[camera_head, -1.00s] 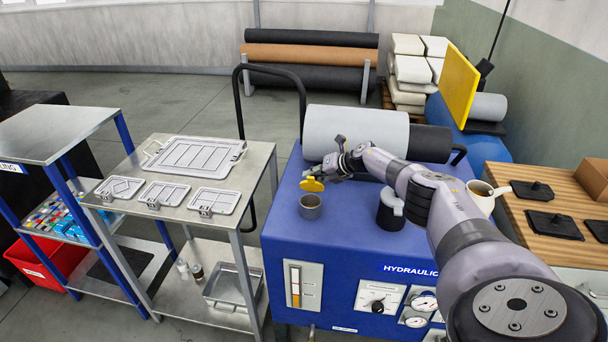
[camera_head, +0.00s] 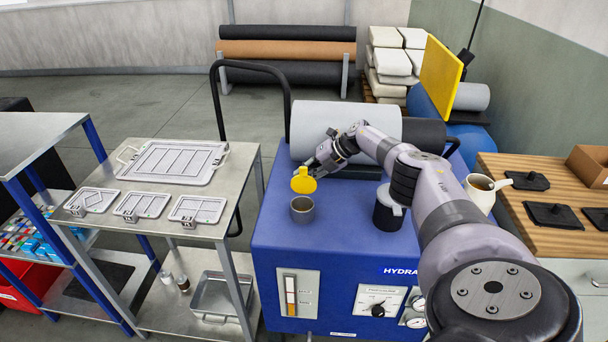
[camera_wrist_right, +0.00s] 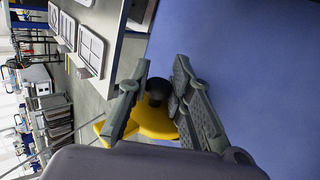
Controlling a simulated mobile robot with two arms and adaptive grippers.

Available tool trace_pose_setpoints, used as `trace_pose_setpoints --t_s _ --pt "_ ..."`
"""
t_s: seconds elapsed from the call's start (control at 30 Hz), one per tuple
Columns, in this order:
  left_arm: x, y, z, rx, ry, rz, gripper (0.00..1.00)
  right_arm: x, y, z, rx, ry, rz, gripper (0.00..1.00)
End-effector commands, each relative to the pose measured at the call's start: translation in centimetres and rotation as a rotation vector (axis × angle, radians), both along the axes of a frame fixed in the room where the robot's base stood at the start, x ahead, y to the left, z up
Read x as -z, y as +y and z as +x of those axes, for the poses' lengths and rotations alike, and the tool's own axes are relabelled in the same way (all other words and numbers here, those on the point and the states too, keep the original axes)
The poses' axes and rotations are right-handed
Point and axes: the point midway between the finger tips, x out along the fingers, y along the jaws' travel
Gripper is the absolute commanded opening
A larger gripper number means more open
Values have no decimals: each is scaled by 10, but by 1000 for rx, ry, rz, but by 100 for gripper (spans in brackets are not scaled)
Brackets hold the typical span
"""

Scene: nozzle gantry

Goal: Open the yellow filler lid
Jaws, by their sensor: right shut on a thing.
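The yellow filler lid (camera_head: 303,182) stands tilted up above the back of the grey filler neck (camera_head: 302,211) on the blue hydraulic unit (camera_head: 335,235). The neck's round opening is uncovered in the head view. My right gripper (camera_head: 314,167) is at the lid from behind and to the right. In the right wrist view the yellow lid (camera_wrist_right: 150,122) and a dark round knob show between the fingers of my right gripper (camera_wrist_right: 158,88), which is shut on the lid. The lid's hinge is hidden. My left gripper is not in view.
A black container with a grey top (camera_head: 388,212) stands right of the neck. A large grey roll (camera_head: 345,125) lies behind my gripper. A steel cart with metal trays (camera_head: 178,160) stands left. A wooden bench (camera_head: 545,185) with a white jug (camera_head: 482,195) is at right.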

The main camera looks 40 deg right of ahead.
Motion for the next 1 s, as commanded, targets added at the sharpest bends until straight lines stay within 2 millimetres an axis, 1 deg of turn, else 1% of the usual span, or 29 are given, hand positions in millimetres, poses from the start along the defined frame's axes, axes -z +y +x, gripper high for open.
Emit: trace_pose_setpoints --t_s 0.17,0.2,0.47,0.8,0.87,1.0 --pt "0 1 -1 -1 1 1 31 0 0 1 2 -2 -1 0" --pt "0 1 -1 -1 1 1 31 0 0 1 1 -3 -1 22" --pt "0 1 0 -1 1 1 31 0 0 0 0 -2 0 39" --pt "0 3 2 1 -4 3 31 -1 -1 -1 0 -1 -1 39" --pt "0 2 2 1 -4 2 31 -4 -4 -4 1 -1 -2 39" --pt "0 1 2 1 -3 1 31 -15 -11 -14 0 0 -3 39"
